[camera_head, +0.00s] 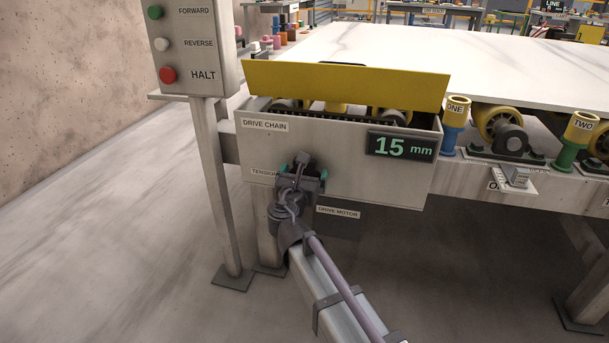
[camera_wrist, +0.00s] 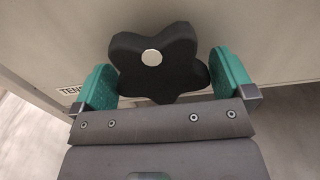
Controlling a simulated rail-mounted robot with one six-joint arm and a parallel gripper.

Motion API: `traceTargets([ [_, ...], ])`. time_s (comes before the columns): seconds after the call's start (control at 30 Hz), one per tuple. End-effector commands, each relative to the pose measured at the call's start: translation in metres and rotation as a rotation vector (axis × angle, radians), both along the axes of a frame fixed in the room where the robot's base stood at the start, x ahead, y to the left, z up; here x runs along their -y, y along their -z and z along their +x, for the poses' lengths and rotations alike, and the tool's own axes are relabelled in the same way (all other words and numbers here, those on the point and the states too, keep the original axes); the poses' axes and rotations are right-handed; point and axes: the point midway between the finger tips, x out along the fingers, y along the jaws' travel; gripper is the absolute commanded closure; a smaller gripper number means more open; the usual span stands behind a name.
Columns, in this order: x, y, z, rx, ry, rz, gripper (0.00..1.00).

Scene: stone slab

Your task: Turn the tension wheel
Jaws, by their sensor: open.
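The tension wheel (camera_wrist: 165,75) is a black lobed knob with a pale round centre cap, on the front of the grey drive chain box (camera_head: 340,174). In the wrist view it sits between the two green fingers of my gripper (camera_wrist: 160,88). The fingers are open, one on each side; the right finger is close to a lobe, and I cannot tell if it touches. In the head view my gripper (camera_head: 304,172) is at the box front beside the partly covered TENSION label (camera_head: 263,173), and hides the wheel. A display on the box (camera_head: 401,146) reads 15 mm.
A control post (camera_head: 196,45) with FORWARD, REVERSE and HALT buttons stands left of the box. The box's yellow lid (camera_head: 345,83) is raised above rollers and chain. Yellow rollers (camera_head: 497,125) and coloured posts line the slab's edge at right. The floor at left is clear.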

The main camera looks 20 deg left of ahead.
Motion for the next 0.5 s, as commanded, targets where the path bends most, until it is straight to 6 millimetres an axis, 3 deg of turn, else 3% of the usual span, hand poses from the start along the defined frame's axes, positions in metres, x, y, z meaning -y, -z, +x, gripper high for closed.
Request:
traceTargets([
  [0.23,0.0003,0.0000,0.0013,0.000,0.000,0.000,0.01],
  [0.5,0.0003,0.0001,0.0011,0.000,0.001,0.001,0.27],
])
